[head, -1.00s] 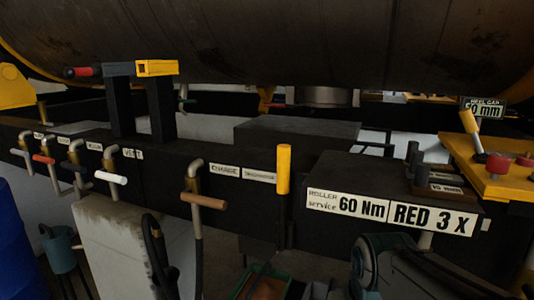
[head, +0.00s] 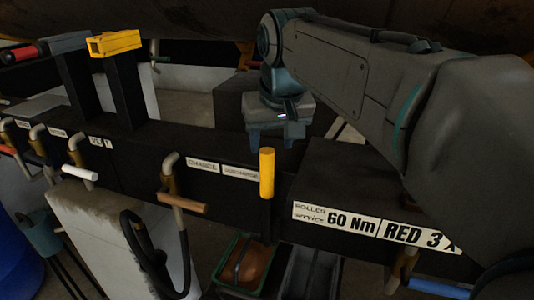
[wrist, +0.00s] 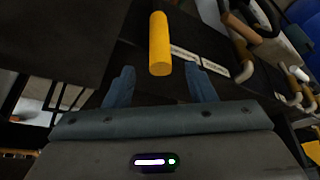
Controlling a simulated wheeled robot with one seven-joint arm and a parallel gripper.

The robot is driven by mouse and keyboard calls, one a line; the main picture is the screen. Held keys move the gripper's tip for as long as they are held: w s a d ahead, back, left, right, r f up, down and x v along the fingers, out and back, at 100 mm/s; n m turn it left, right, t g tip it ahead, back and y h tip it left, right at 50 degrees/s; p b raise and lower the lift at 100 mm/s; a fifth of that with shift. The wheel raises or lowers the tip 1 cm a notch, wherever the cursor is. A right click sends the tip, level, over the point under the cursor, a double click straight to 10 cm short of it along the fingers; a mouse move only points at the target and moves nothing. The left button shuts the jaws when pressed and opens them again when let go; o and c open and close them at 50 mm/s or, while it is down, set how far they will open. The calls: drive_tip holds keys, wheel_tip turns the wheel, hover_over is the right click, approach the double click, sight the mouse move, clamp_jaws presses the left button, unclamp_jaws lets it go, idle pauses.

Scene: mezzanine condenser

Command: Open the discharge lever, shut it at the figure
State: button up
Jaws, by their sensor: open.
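The yellow lever handle (head: 267,173) stands upright at the end of the dark beam, just right of the discharge label (head: 241,173). In the wrist view the yellow handle (wrist: 159,45) lies ahead of the finger gap, between the lines of the two fingers. My gripper (head: 274,138) is open and empty, and in the head view it appears above and behind the handle. Its two blue fingers (wrist: 160,86) are spread in the wrist view, with no clear contact on the handle. No figure or gauge reading is legible beside the lever.
A brown-handled lever (head: 183,203) sits left, by the charge label (head: 203,165). The dark roller service box (head: 340,180) stands close on the right. A yellow-topped post (head: 116,43) rises at left. A green tray (head: 222,272) lies below.

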sight(267, 168)
drive_tip(key=x, duration=1)
drive_tip(key=shift+w+f+p, duration=0.1)
drive_tip(key=shift+f+p, duration=0.05)
drive_tip(key=shift+p, duration=0.15)
